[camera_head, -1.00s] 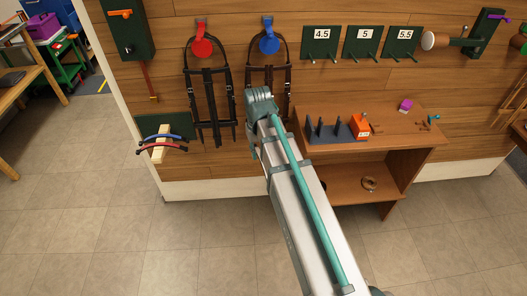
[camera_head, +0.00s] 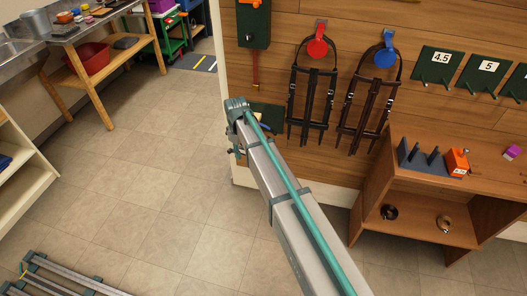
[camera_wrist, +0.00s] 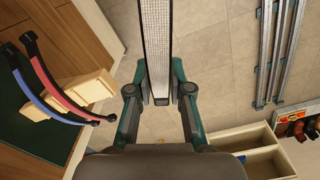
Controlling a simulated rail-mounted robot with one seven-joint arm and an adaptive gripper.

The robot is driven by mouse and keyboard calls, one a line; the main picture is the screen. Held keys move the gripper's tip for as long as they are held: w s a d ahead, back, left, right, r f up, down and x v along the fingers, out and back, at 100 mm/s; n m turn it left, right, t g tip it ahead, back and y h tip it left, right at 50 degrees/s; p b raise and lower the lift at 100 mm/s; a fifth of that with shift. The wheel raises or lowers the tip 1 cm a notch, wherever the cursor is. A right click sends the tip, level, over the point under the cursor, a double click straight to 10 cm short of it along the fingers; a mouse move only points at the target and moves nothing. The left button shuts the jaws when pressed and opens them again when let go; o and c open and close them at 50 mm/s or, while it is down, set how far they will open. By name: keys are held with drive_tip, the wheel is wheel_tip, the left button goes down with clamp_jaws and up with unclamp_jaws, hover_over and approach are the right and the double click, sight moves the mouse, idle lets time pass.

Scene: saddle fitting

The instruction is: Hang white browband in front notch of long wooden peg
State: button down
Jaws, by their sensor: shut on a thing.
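The white browband (camera_wrist: 157,40) is a pale, sparkling strip with dark edges. My gripper (camera_wrist: 160,94) is shut on it, and the strip runs from the fingers to the top of the wrist view. The long wooden peg (camera_wrist: 94,88) is pale and sticks out from a dark green panel (camera_wrist: 20,119), left of my gripper and apart from it. A red browband (camera_wrist: 55,85) and a blue browband (camera_wrist: 42,104) hang across the peg. In the head view my arm hides most of the peg; the green panel (camera_head: 270,112) shows beside it.
A wooden shelf unit (camera_head: 400,240) stands further right. Metal rails (camera_wrist: 283,50) lie on the floor at the right of the wrist view.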

drive_tip(key=w+a+f+n, duration=0.3)
drive_tip(key=a+f+n, duration=0.1)
drive_tip(key=a, duration=0.3)
drive_tip(key=w+d+f+b, duration=0.1)
drive_tip(key=w+d+f, duration=0.1)
drive_tip(key=w, duration=0.9)
drive_tip(key=shift+w+d, duration=0.3)
drive_tip(key=shift+d, duration=0.25)
idle(0.7)
drive_tip(key=c, duration=1)
unclamp_jaws()
drive_tip(key=shift+o, duration=0.2)
drive_tip(key=shift+o, duration=1.4)
